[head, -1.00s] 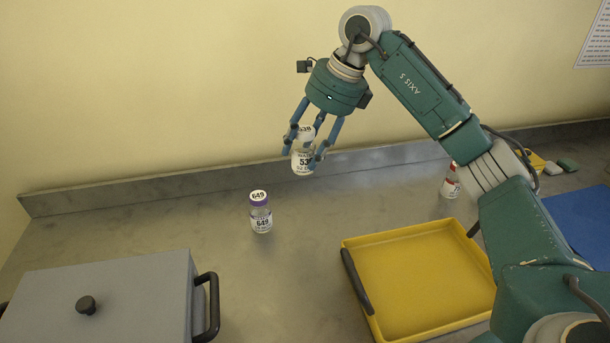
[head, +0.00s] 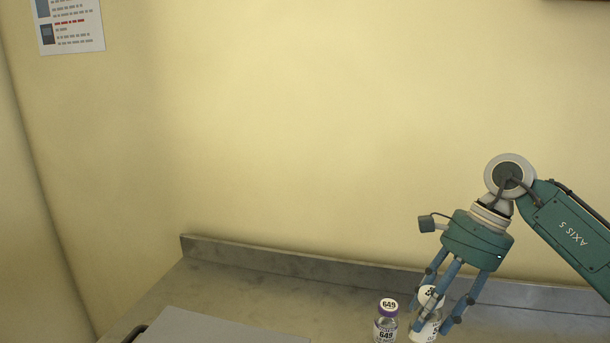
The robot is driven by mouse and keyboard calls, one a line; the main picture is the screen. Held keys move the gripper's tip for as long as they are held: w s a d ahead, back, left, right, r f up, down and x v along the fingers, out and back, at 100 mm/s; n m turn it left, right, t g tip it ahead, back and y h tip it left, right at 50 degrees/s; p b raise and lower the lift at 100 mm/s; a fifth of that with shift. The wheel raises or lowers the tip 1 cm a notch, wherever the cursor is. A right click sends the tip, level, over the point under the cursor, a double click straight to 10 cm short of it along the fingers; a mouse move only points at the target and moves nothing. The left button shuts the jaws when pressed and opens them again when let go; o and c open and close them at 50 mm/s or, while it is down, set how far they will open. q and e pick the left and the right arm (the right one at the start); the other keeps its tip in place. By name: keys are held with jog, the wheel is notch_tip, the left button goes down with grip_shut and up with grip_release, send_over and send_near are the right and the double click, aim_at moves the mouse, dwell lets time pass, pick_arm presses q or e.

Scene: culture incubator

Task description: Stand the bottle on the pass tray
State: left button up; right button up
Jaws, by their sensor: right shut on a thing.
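My right gripper (head: 446,303) is in the head view at the lower right, pointing down. It is shut on a white-capped bottle (head: 426,325) with a white label, which tilts slightly between the fingers; the fingers hide part of it. A purple-capped bottle marked 649 (head: 386,322) stands on the bench just left of the held bottle in the picture, its lower part cut off by the frame edge. My left gripper is not in view.
The steel bench (head: 345,310) has a raised back edge (head: 300,264) along the wall. A printed notice (head: 70,22) hangs on the wall at upper left.

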jog(key=s+a+f+n+g+h, duration=0.1)
jog(key=s+f+n, duration=0.2)
jog(key=s+n, duration=0.2)
jog(key=s+a+f+n+g+h, duration=0.1)
jog(key=s+f+n+h, duration=0.1)
jog(key=s+n, duration=0.3)
jog(key=s+a+f+n+g+h, duration=0.1)
jog(key=s+f+n, duration=0.3)
jog(key=s+n, duration=0.1)
jog(key=shift+s+a+f+n+g, duration=0.2)
jog(key=shift+a+f+n+g, duration=0.1)
jog(key=shift+a, duration=0.05)
jog(key=shift+w+d, duration=0.1)
jog(key=shift+w, duration=0.05)
jog(key=shift+r, duration=0.1)
